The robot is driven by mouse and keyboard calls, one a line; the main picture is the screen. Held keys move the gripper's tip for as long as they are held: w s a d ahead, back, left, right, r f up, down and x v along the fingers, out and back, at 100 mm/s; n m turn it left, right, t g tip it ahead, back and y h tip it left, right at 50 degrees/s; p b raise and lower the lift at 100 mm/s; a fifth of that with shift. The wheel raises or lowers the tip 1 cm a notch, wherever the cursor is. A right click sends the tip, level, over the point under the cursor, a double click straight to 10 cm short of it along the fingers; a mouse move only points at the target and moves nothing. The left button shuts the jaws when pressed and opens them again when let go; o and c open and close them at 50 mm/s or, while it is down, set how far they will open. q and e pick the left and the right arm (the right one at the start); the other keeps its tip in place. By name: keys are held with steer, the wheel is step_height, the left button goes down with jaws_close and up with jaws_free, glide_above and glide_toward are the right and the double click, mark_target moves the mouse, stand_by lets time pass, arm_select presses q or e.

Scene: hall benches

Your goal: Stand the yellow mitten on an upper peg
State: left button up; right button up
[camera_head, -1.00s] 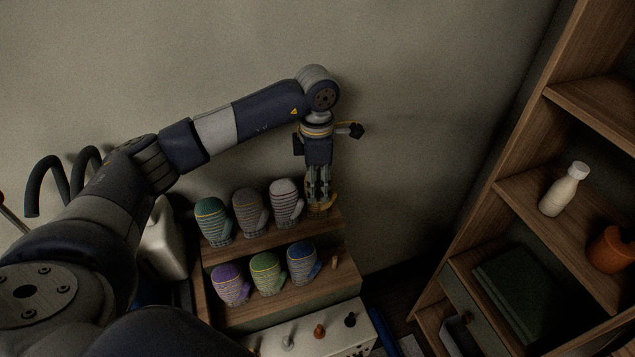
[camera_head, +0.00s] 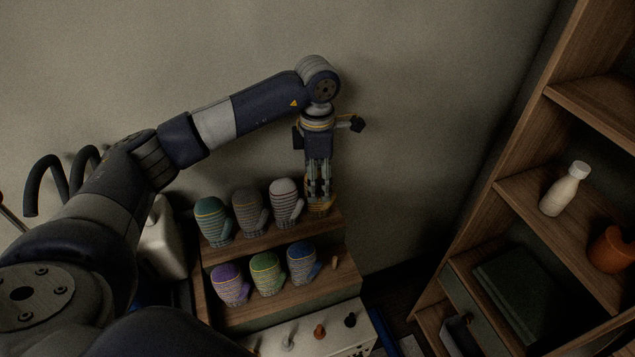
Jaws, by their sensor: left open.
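The yellow mitten (camera_head: 320,209) is at the right end of the upper step of the wooden rack (camera_head: 272,240), beside the grey mittens. Its upper part is largely hidden by my left gripper (camera_head: 318,197), so I cannot see the peg under it. My left gripper points down over the mitten with its fingers open, one on each side of its upper part. I cannot tell whether the fingers touch it. A bare peg (camera_head: 335,263) stands at the right end of the lower step. My right gripper is not in view.
Purple (camera_head: 230,285), green (camera_head: 266,273) and blue (camera_head: 301,264) mittens stand on the lower step. A white box with knobs (camera_head: 305,335) is in front. A shelf unit (camera_head: 480,215) stands at right.

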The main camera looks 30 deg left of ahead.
arm_select(q)
step_height(320, 180, up, 10)
steer(key=shift+r, duration=0.1)
step_height(320, 180, up, 8)
steer(key=p, duration=0.6)
